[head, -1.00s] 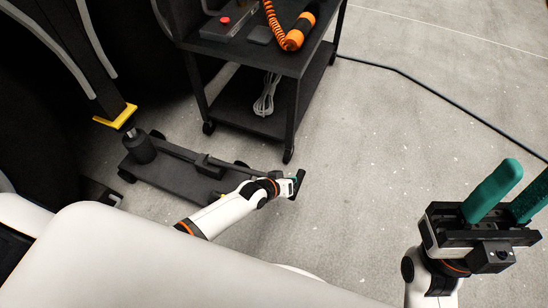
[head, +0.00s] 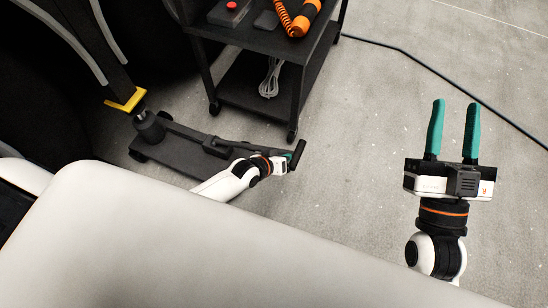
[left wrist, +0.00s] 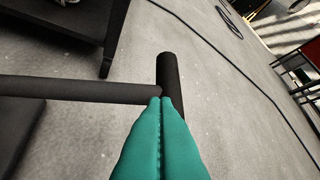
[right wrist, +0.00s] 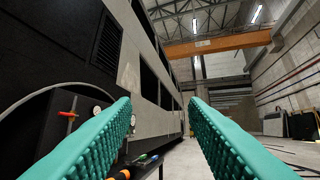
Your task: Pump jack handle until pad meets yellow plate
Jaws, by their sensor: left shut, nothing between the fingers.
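The black floor jack (head: 185,155) sits on the concrete floor at left. Its short cylinder (head: 150,127) and silver ram (head: 139,111) stand just under the yellow plate (head: 126,100); I cannot tell if the pad touches the plate. The jack handle (head: 240,145) runs right to a black crossbar (head: 298,154), also in the left wrist view (left wrist: 168,72). My left gripper (head: 289,157) is at the crossbar. Its green fingers (left wrist: 160,100) are pressed together with nothing between them, tips at the bar's junction. My right gripper (head: 454,105) is open and empty, fingers pointing up.
A black cart (head: 265,75) stands just behind the handle, with an orange tool (head: 304,18) on top and a coiled pale cable (head: 270,78) on its lower shelf. A dark cable (head: 400,52) crosses the floor. The floor between my grippers is clear.

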